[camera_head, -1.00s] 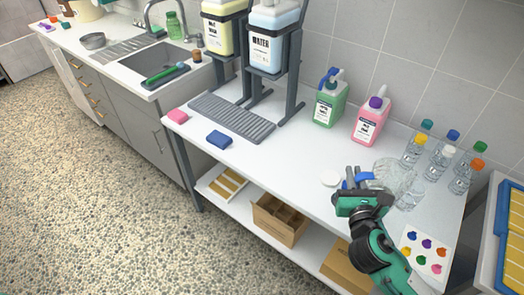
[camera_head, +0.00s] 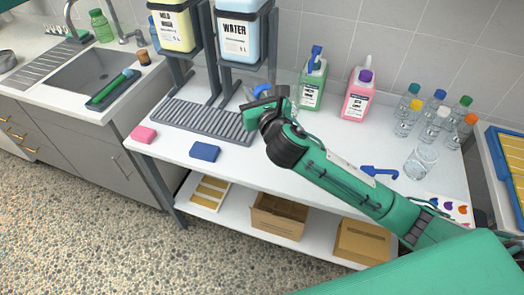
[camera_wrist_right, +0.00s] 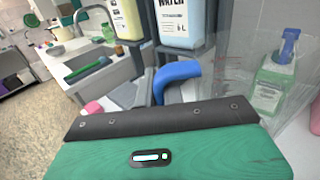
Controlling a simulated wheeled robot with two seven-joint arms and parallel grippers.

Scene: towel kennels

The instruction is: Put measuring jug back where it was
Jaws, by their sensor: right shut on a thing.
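The measuring jug is clear, with a blue handle (camera_head: 260,91). My right gripper (camera_head: 266,104) is shut on it near the right end of the grey ribbed tray, in front of the water container's stand. In the head view my gripper and arm hide much of the jug. In the right wrist view the blue handle (camera_wrist_right: 178,75) stands above the gripper, and the jug's clear wall (camera_wrist_right: 232,75) with faint red marks is to its right. I cannot tell whether the jug touches the table. My left gripper is not in view.
The grey ribbed tray (camera_head: 200,120) lies below the water container (camera_head: 240,35). Green (camera_head: 312,85) and pink (camera_head: 357,98) bottles stand at the back. A clear beaker (camera_head: 420,162), a blue nozzle-like piece (camera_head: 380,172) and several capped bottles are right. Pink (camera_head: 144,134) and blue (camera_head: 205,152) sponges lie in front.

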